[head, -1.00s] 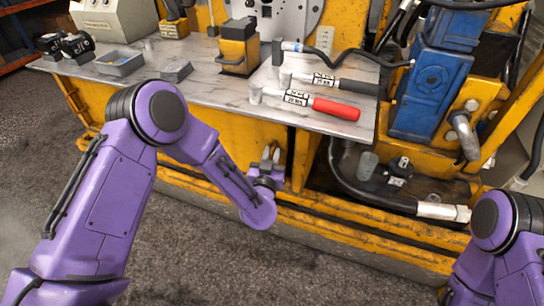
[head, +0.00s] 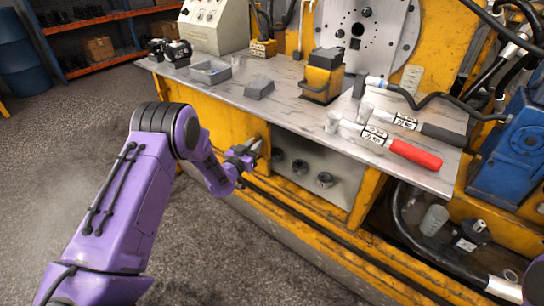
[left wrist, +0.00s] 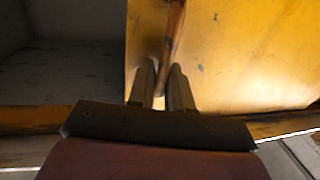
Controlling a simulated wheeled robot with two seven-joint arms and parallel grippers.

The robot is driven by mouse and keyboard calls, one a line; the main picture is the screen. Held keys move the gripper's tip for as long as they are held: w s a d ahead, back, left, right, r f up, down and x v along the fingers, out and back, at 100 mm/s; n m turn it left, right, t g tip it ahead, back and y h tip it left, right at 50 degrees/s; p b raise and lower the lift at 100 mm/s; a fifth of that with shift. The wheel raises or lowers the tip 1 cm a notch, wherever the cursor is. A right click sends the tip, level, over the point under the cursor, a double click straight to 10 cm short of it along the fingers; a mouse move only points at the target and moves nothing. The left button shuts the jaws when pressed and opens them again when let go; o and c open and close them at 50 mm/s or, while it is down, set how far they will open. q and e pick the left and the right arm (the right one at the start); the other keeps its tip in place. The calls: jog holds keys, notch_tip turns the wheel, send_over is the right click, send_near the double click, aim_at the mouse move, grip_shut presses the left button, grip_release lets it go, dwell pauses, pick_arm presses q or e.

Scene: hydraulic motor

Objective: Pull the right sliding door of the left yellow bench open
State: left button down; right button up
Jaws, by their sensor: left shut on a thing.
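The left yellow bench has a worn grey top (head: 290,105). Its right sliding door (left wrist: 235,45) is a yellow panel in the left wrist view, with a brown upright handle (left wrist: 175,28) near its left edge. My left gripper (head: 252,150) is at the bench front, at the left side of an opening (head: 318,162). In the left wrist view its fingers (left wrist: 166,80) are shut on the handle. Grey space shows beside the door there. My right gripper is out of view; only a sliver of purple arm shows at the lower right.
Several dark round parts (head: 300,167) sit inside the opening. A red-handled tool (head: 415,154) lies on the bench top near its front edge. A blue machine (head: 515,150) stands at right. The floor at left is clear.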

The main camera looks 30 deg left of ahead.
pick_arm(q)
jog(key=shift+w+a+r, duration=0.1)
jog(key=shift+w+a, duration=0.1)
jog(key=shift+a, duration=0.85)
jog(key=shift+w+a, duration=0.2)
jog(key=shift+a, duration=0.8)
jog(key=c, duration=1.3)
grip_release()
jog(key=shift+s, duration=0.1)
jog(key=p, duration=0.2)
send_near(250, 135)
jog(key=s, duration=0.4)
jog(key=shift+s+d, duration=0.15)
jog(key=shift+s, duration=0.1)
